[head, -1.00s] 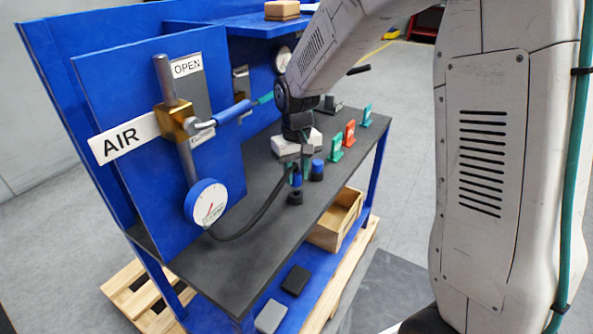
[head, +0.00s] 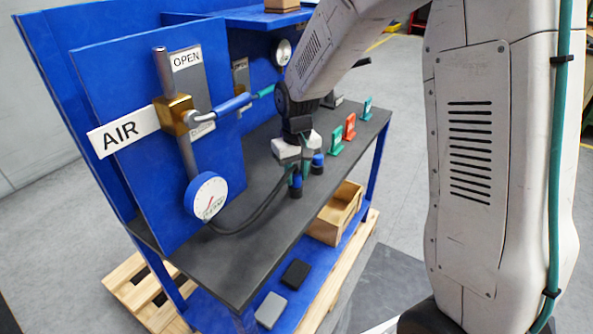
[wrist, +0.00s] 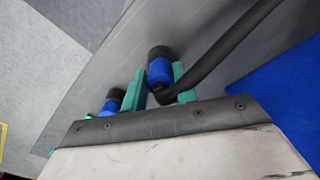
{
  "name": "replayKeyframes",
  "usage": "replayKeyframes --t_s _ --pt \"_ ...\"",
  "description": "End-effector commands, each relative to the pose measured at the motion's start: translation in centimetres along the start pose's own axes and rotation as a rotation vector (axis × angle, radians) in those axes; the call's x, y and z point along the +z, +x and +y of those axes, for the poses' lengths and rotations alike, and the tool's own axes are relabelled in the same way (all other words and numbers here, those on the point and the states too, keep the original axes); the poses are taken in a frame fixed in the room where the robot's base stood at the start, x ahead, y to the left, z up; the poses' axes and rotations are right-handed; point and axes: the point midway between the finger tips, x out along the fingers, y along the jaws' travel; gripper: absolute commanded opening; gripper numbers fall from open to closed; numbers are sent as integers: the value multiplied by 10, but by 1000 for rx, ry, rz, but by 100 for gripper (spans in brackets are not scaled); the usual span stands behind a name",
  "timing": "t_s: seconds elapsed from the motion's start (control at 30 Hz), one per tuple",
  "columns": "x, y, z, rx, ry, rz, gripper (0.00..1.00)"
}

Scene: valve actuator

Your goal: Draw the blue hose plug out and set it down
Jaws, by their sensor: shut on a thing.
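The blue hose plug (head: 296,181) stands upright on a black round fitting (head: 296,192) near the front of the dark bench top. A black hose (head: 262,213) runs to it from the gauge. In the wrist view the plug (wrist: 159,72) shows between the two teal fingers of my gripper (wrist: 160,87), with the hose (wrist: 222,52) leaving to the upper right. My gripper (head: 297,174) is shut on the plug from above. I cannot tell whether plug and fitting are apart.
A second blue-topped black fitting (head: 318,160) stands close to the right of my gripper. Green and red upright tags (head: 350,127) stand farther back. The gauge (head: 206,196) and blue-handled valve (head: 228,107) are at left. An open wooden box (head: 339,212) sits below.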

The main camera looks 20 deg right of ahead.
Motion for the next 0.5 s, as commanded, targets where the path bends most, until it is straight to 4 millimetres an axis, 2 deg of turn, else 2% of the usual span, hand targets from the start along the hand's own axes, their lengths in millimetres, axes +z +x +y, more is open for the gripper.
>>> replayKeyframes --t_s 0.17,0.2,0.27,0.5 --pt "0 4 0 0 0 -1 2" --pt "0 4 0 0 0 0 37" --pt "0 4 0 0 0 0 54" --pt "0 4 0 0 0 0 54"
